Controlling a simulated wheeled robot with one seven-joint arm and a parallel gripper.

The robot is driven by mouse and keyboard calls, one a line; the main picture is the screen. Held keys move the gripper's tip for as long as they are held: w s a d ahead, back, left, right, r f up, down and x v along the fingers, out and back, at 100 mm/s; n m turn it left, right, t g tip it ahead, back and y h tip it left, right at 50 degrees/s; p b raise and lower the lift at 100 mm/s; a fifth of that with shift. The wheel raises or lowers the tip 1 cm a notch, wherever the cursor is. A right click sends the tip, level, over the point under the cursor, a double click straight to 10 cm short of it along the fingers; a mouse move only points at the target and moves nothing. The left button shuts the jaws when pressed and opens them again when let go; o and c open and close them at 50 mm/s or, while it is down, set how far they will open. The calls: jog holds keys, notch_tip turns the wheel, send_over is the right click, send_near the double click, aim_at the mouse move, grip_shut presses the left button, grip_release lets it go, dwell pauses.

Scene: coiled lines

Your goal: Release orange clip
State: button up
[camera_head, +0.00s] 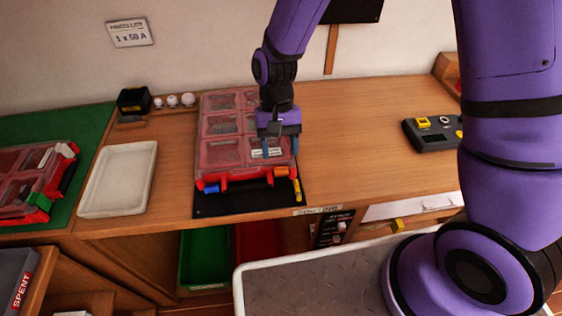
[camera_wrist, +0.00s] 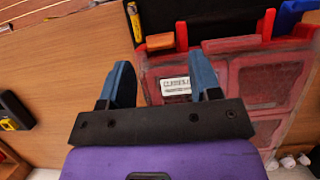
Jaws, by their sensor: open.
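A red case with a clear compartment lid (camera_head: 228,128) lies closed on a black mat (camera_head: 240,205) on the wooden counter. Its orange clip (camera_head: 281,172) is at the right end of the front edge; it also shows in the wrist view (camera_wrist: 160,41). A blue clip (camera_head: 210,189) is at the left end of that edge. My gripper (camera_head: 281,149) is above the front right part of the lid, behind the orange clip. In the wrist view its blue fingers (camera_wrist: 163,78) are apart with nothing between them, and the orange clip appears beyond the tips.
A yellow tool (camera_head: 298,190) lies on the mat beside the orange clip. A white tray (camera_head: 118,180) and another red case (camera_head: 35,180) are to the left. A dark device with yellow parts (camera_head: 432,133) lies to the right. The counter between is clear.

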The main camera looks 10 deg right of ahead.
aim_at(281, 167)
jog(key=shift+x, duration=2.1)
jog(key=c, duration=0.9)
